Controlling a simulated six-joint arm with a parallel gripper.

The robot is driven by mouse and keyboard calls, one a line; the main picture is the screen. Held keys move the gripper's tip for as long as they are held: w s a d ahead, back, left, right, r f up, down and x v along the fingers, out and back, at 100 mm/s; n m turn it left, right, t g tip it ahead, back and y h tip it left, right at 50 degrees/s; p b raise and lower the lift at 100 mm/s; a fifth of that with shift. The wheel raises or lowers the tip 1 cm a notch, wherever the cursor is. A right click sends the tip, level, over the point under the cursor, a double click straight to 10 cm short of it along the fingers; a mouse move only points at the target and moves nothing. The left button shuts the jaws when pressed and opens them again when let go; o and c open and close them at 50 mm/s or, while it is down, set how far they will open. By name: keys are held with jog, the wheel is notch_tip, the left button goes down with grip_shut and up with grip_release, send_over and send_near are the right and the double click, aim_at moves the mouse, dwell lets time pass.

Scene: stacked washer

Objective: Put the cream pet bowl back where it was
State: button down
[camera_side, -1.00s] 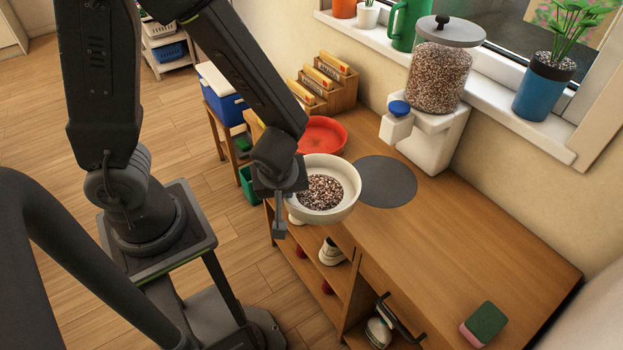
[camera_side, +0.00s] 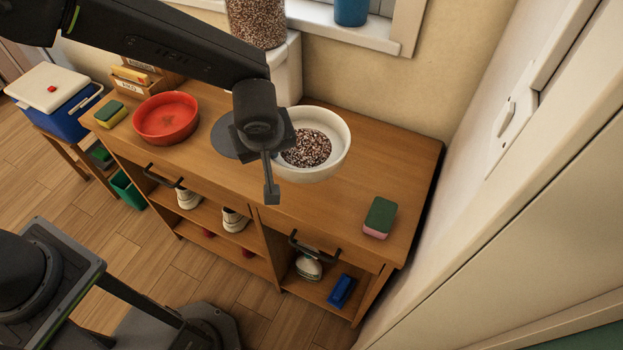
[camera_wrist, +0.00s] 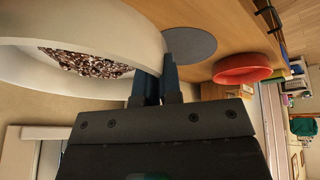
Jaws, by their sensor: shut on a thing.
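The cream pet bowl (camera_side: 338,130) holds brown and white kibble (camera_side: 306,149). My gripper (camera_side: 275,160) is shut on the bowl's left rim in the side view. The bowl appears held level above the cabinet top, to the right of the round grey mat (camera_side: 222,139), which my gripper partly covers. In the wrist view the bowl (camera_wrist: 150,42) fills the upper left, with its wall between my fingers (camera_wrist: 158,85). The bare grey mat (camera_wrist: 190,46) lies beyond it.
A red bowl (camera_side: 166,118) stands left of the mat. A green and pink sponge (camera_side: 379,217) lies near the cabinet's front right. A kibble dispenser (camera_side: 257,22) stands at the back wall. The wooden top (camera_side: 410,150) is clear on the right.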

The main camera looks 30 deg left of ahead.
jog(key=shift+w+d, duration=0.2)
jog(key=shift+d, duration=0.3)
notch_tip(320, 180, down, 10)
jog(key=shift+d+r, duration=0.1)
jog(key=shift+r, duration=0.05)
jog(key=c, duration=1.3)
grip_release()
jog(key=v, duration=1.2)
